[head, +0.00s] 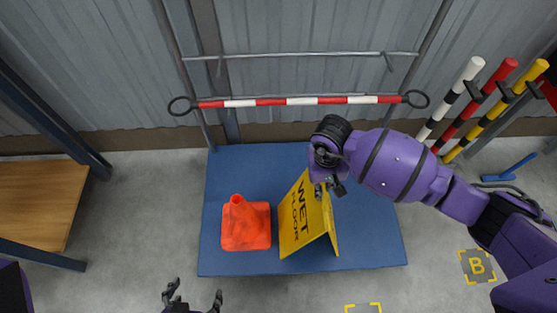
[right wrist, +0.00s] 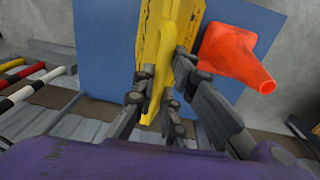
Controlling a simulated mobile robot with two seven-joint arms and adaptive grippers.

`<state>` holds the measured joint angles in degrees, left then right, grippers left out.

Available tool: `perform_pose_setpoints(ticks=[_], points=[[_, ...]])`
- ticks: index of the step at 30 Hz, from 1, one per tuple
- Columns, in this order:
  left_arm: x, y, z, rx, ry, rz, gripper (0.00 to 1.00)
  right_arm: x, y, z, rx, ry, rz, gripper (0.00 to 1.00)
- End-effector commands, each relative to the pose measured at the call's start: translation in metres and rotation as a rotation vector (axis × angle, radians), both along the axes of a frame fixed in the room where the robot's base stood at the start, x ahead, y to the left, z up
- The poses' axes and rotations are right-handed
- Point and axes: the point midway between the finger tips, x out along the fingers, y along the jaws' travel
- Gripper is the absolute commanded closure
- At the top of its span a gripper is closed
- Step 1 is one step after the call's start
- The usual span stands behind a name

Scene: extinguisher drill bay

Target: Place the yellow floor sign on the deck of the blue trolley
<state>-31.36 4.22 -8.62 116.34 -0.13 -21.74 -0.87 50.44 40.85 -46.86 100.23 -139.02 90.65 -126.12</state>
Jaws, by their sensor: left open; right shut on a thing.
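The yellow floor sign (head: 299,215), marked "WET FLOOR", stands as a tent over the blue trolley's deck (head: 370,240), to the right of an orange cone. I cannot tell whether its lower edges touch the deck. My right gripper (head: 328,186) is shut on the sign's top edge. In the right wrist view the fingers (right wrist: 160,100) close around the yellow sign (right wrist: 153,45), with the blue deck (right wrist: 105,45) behind it. My left gripper (head: 192,298) is open and empty at the bottom edge of the head view, in front of the trolley.
The orange cone (head: 246,228) stands on the deck, close beside the sign. A red-and-white bar (head: 300,101) spans behind the deck. Striped poles (head: 470,110) stand at the upper right. A wooden table (head: 35,205) is at the left. The deck's right part is free.

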Motion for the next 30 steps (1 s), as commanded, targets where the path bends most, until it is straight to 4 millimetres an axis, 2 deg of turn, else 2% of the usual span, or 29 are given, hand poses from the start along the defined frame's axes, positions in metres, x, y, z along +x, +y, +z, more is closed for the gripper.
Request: perform_pose_setpoints(ticks=[4,5,9,20,23,30], points=[[0.0,0.0,-0.001,0.0,0.001,0.0,0.24,0.0,0.0,0.0,0.0,0.0,0.0,1.0],[0.0,0.0,0.0,0.0,0.001,0.0,0.24,-0.001,0.0,-0.001,0.0,0.002,0.0,0.86],[-0.001,0.0,-0.001,0.0,0.002,0.0,0.24,-0.001,0.0,0.0,0.0,0.002,-0.001,0.7],[-0.002,0.0,-0.002,0.0,0.005,0.0,0.24,0.0,0.0,0.004,0.0,0.0,-0.001,0.7],[-0.001,0.0,-0.001,0.0,0.004,0.0,0.24,0.001,0.001,0.016,0.001,-0.002,0.001,0.7],[0.0,0.0,0.001,-0.001,0.001,0.001,0.24,0.001,0.004,0.067,-0.001,-0.004,0.003,0.7]])
